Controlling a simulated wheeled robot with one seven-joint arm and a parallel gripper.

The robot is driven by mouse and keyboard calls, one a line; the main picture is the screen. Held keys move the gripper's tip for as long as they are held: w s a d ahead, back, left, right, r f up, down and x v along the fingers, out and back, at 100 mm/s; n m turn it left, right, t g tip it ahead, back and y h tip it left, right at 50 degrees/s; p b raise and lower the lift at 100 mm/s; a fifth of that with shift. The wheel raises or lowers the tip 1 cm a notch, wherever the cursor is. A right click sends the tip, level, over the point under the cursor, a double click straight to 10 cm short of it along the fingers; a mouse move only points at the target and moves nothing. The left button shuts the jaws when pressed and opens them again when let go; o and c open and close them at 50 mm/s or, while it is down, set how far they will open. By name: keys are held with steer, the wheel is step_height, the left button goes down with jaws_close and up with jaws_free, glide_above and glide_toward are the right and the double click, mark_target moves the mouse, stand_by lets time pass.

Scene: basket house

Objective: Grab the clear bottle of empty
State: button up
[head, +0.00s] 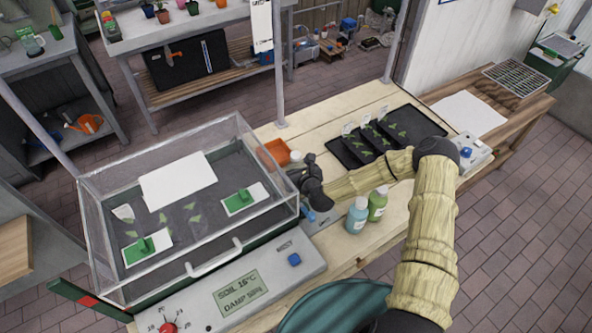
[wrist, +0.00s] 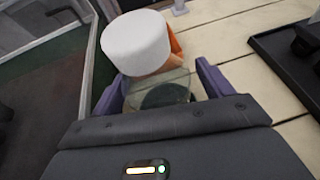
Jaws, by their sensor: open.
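A clear bottle (wrist: 165,88) with a wide white cap (wrist: 137,43) stands in the wrist view, with a dark base showing through its see-through body. My gripper (wrist: 161,88) is open, with one purple finger on each side of the bottle. I cannot tell whether the fingers touch it. In the head view my gripper (head: 299,178) is beside the right end of the clear-lidded propagator, and the white cap (head: 296,156) shows just behind it. Most of the bottle is hidden there.
The propagator (head: 213,270) stands close on the left. An orange pot (head: 273,152) is just behind the bottle. Blue (head: 357,215) and green (head: 377,204) bottles stand at the front edge.

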steer(key=shift+w+a+f, duration=0.1)
steer(key=shift+w, duration=0.05)
stand_by(0.4)
steer(key=c, duration=1.1)
steer(key=shift+o, duration=0.2)
step_height(320, 180, up, 18)
steer(key=b, duration=0.2)
